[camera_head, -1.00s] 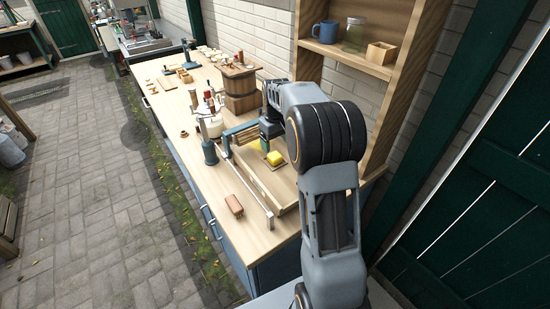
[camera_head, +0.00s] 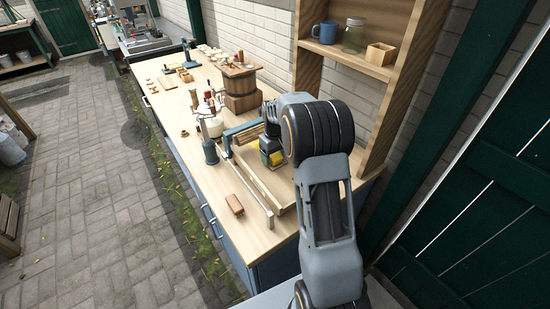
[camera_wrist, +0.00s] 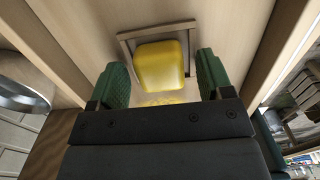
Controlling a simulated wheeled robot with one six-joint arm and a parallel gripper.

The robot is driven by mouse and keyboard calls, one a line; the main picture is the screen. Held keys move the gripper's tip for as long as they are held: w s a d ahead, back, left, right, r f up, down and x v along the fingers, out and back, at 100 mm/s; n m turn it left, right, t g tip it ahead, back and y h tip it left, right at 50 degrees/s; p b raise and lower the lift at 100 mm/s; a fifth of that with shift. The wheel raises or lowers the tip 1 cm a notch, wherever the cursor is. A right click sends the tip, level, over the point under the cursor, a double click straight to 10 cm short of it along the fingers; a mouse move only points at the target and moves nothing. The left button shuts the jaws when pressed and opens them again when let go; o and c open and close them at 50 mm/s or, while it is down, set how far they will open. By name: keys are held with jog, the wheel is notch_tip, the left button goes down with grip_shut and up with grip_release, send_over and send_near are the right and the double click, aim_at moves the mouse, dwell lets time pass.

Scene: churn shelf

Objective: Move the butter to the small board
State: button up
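The butter (camera_wrist: 161,65) is a smooth yellow block in the wrist view, within a thin square frame or board edge (camera_wrist: 126,46). In the head view, the butter (camera_head: 277,158) is a small yellow patch, partly hidden by my gripper (camera_head: 268,150). In the wrist view, the green fingers of my gripper (camera_wrist: 162,80) stand apart on either side of the butter, with a narrow gap showing at each side. A rougher yellow patch (camera_wrist: 160,99) shows nearer the palm. I cannot tell whether the square piece is the small board.
A long wooden rail (camera_head: 252,182) and a reddish block (camera_head: 235,204) lie left of my gripper. A shelf (camera_head: 348,56) rises at the right. The front of the counter is mostly clear.

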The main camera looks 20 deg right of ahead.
jog(key=c, duration=1)
jog(key=shift+o, duration=0.2)
jog(key=shift+r, duration=0.1)
